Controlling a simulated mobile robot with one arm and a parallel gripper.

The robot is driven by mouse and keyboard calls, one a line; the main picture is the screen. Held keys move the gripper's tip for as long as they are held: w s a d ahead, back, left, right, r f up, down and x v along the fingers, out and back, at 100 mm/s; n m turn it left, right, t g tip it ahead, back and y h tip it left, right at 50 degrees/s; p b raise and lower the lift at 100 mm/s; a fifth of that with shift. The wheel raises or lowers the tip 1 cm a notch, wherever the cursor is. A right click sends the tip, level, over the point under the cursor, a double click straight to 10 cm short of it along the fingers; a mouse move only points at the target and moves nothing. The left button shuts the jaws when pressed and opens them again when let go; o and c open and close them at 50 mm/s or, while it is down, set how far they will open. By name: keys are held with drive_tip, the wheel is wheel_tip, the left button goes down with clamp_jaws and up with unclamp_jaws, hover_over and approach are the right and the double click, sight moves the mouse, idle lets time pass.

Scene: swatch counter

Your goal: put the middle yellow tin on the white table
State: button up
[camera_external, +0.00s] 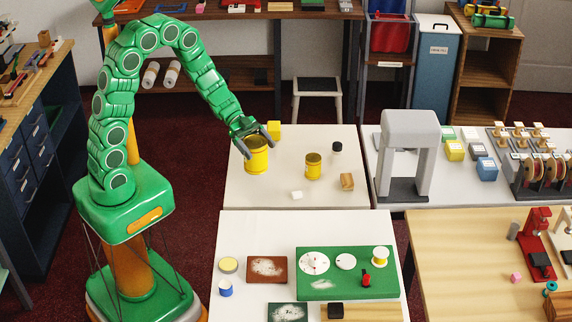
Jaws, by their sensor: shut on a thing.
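A larger yellow tin (257,161) is at the left of the back white table (240,192). My gripper (258,146) comes down on it from the upper left, with its fingers shut on it near the top. I cannot tell whether the tin's bottom touches the table. A smaller yellow tin (313,167) stands upright to its right, apart from it.
A yellow block (274,130) is just behind the gripper. A black-capped bottle (336,153), a wooden block (347,181) and a small white block (296,195) share the back table. A grey arch-shaped machine (409,150) stands to the right. The back table's front left is clear.

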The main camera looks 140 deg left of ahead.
drive_tip(key=w+d+r+m+g+h, duration=0.2)
drive_tip(key=w+d+r+m+h, duration=0.15)
drive_tip(key=d, duration=0.85)
drive_tip(key=w+d+r+m+g+h, duration=0.2)
drive_tip(key=d+r+m+h, duration=0.3)
drive_tip(key=d, duration=0.7)
drive_tip(key=w+a+f, duration=0.3)
drive_tip(key=w+f, duration=0.3)
drive_tip(key=w+a+f, duration=0.3)
drive_tip(key=w+f, duration=0.3)
drive_tip(key=f, duration=0.1)
drive_tip(key=shift+w+f, duration=0.1)
drive_tip(key=shift+f, duration=0.15)
drive_tip(key=o, duration=1.2)
